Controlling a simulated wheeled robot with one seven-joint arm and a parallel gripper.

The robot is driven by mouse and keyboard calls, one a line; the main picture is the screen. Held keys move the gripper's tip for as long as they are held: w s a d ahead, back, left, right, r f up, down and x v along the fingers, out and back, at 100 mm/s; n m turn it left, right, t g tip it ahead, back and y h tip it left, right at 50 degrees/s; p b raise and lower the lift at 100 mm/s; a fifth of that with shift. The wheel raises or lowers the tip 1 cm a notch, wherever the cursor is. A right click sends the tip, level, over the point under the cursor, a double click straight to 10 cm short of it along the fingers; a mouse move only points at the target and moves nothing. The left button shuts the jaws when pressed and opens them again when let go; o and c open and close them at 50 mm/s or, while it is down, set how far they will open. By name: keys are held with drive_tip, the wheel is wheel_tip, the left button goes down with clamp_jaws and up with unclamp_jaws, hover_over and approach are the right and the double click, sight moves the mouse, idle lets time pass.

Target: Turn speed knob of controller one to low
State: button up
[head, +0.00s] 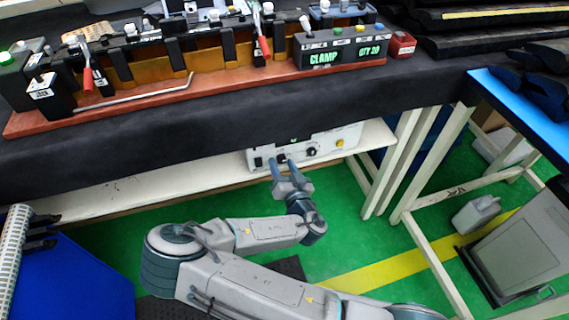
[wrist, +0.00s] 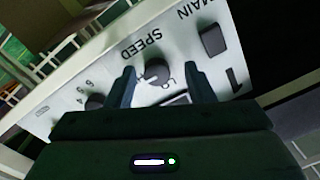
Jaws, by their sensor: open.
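The white controller (head: 323,150) sits on the shelf under the bench in the head view. In the wrist view its panel (wrist: 185,50) appears tilted and upside down, with "SPEED", "MAIN" and a "1". The dark round speed knob (wrist: 156,72) lies between the two fingers of my gripper (wrist: 160,76). A light mark shows on the knob, but I cannot tell its setting. My gripper is open, one finger on each side of the knob; contact is unclear. In the head view my gripper (head: 281,162) reaches the controller's front and hides part of it.
A black switch (wrist: 212,40) and another dark knob (wrist: 95,102) are on the same panel. The bench (head: 230,110) overhangs the shelf (head: 130,190). White legs (head: 405,165) stand to the right. A clamp fixture (head: 140,100) is on the bench.

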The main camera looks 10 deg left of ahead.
drive_tip(key=shift+d, duration=0.15)
drive_tip(key=shift+w+d, duration=0.1)
drive_tip(key=c, duration=1)
drive_tip(key=shift+r+n, duration=0.1)
drive_tip(key=shift+n, duration=0.4)
drive_tip(key=n+b, duration=0.1)
drive_tip(key=n, duration=0.2)
drive_tip(key=n+b, duration=0.1)
drive_tip(key=n, duration=0.4)
drive_tip(key=shift+b, duration=0.3)
drive_tip(key=n+b, duration=0.1)
drive_tip(key=n, duration=0.3)
drive_tip(key=shift+n, duration=0.4)
drive_tip(key=shift+n+h+b, duration=0.4)
drive_tip(key=shift+n+b, duration=0.05)
drive_tip(key=shift+n, duration=1.45)
